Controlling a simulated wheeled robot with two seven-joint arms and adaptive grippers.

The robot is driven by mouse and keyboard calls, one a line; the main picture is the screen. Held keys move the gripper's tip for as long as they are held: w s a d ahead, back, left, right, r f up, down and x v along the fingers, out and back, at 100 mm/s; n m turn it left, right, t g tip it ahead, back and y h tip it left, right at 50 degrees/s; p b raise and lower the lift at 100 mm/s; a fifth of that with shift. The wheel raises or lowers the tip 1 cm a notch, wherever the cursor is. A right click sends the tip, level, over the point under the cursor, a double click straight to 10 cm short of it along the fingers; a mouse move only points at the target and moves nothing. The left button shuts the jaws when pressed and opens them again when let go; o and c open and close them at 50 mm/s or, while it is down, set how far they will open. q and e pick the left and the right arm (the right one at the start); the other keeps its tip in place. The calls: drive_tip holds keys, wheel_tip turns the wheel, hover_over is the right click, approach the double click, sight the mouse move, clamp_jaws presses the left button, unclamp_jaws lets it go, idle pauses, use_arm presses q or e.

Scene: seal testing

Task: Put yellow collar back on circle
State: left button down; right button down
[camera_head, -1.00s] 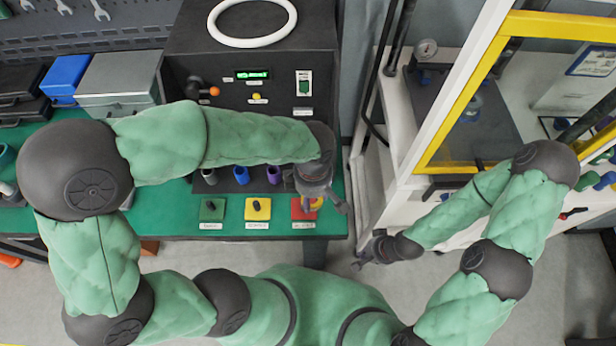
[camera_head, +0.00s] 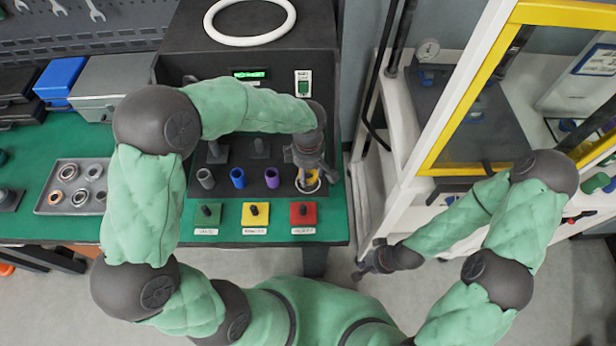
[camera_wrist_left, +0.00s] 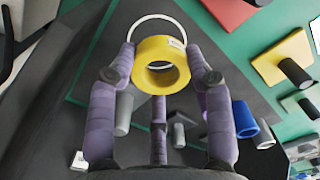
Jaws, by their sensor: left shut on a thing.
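The yellow collar (camera_wrist_left: 143,72) is a short ring with a white label on its side. It is gripped between the purple fingers of my left gripper (camera_head: 307,172). In the wrist view the white circle (camera_wrist_left: 160,17) on the dark panel shows behind the collar, partly covered by it. In the head view the gripper is over the circle (camera_head: 309,191), at the right end of the row of collars. I cannot tell whether the collar touches the panel. My right gripper (camera_head: 368,264) appears open and empty, low in front of the white frame.
Grey (camera_head: 205,178), blue (camera_head: 238,177) and purple (camera_head: 272,177) collars stand left of the circle. Green, yellow and red pads (camera_head: 303,213) with knobs lie in front. A grey tray of rings (camera_head: 45,207) is at left. A yellow-edged door (camera_head: 470,85) stands at right.

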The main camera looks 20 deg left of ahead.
sight(308, 177)
use_arm(q)
drive_tip(key=shift+w+a+f, duration=0.1)
drive_tip(key=shift+w+f, duration=0.1)
drive_tip(key=shift+f, duration=0.15)
drive_tip(key=shift+w+f+b, duration=0.15)
drive_tip(key=shift+f+b, duration=0.35)
drive_tip(key=shift+f, duration=1.1)
drive_tip(key=shift+f, duration=0.1)
drive_tip(key=shift+f, duration=0.1)
drive_tip(key=c, duration=0.5)
unclamp_jaws()
drive_tip(key=shift+r, duration=0.45)
wheel_tip(308, 177, up, 12)
drive_tip(key=p, duration=0.3)
drive_tip(key=shift+f, duration=0.25)
